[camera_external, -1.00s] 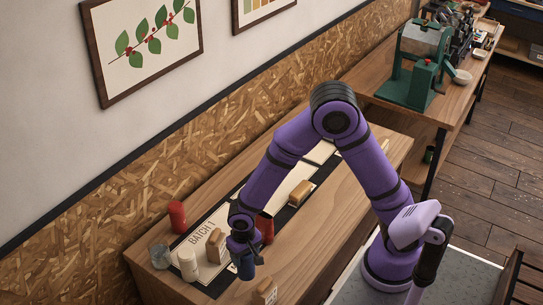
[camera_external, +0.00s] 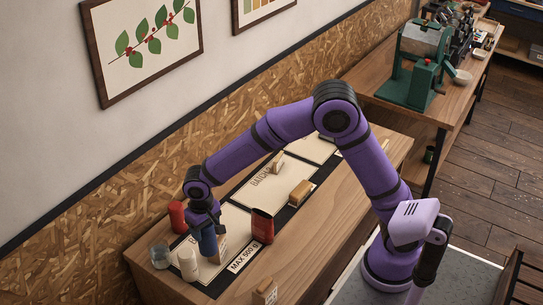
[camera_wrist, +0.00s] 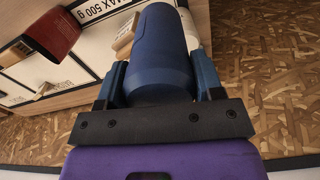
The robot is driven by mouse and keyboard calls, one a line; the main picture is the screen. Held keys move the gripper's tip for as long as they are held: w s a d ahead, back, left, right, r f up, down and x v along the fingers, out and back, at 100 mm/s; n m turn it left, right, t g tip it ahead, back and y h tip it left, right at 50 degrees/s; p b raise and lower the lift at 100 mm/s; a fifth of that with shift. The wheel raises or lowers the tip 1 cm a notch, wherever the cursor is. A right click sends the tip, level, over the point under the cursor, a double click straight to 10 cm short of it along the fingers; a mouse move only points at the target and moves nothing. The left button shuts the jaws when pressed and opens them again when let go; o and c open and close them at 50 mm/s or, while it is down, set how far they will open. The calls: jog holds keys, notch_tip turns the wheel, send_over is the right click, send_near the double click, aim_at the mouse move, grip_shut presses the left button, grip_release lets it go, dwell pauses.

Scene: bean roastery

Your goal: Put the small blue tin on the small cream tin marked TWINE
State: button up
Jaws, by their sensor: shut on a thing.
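My gripper (camera_external: 204,226) is shut on the small blue tin (camera_external: 208,242). The tin also fills the middle of the wrist view (camera_wrist: 162,48), between the two fingers. A small cream cylindrical tin (camera_external: 188,265) stands just left of and nearer than the blue tin in the outside view; I cannot read any marking on it.
A red tin (camera_external: 177,218) stands behind my gripper, and another red tin (camera_external: 261,227) to its right. A glass jar (camera_external: 159,255) is at the left. A small labelled block (camera_external: 265,291) is at the front edge. A tan block (camera_external: 300,193) lies further right.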

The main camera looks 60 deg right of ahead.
jog(key=w+a+f, duration=0.2)
jog(key=w+f, duration=0.2)
jog(key=w, duration=0.4)
jog(key=shift+a+f, duration=0.15)
jog(key=shift+a, duration=0.2)
jog(key=shift+w+f, duration=0.1)
jog(key=shift+f, duration=0.05)
jog(key=o, duration=1.1)
notch_tip(320, 180, up, 12)
jog(key=shift+r, duration=0.2)
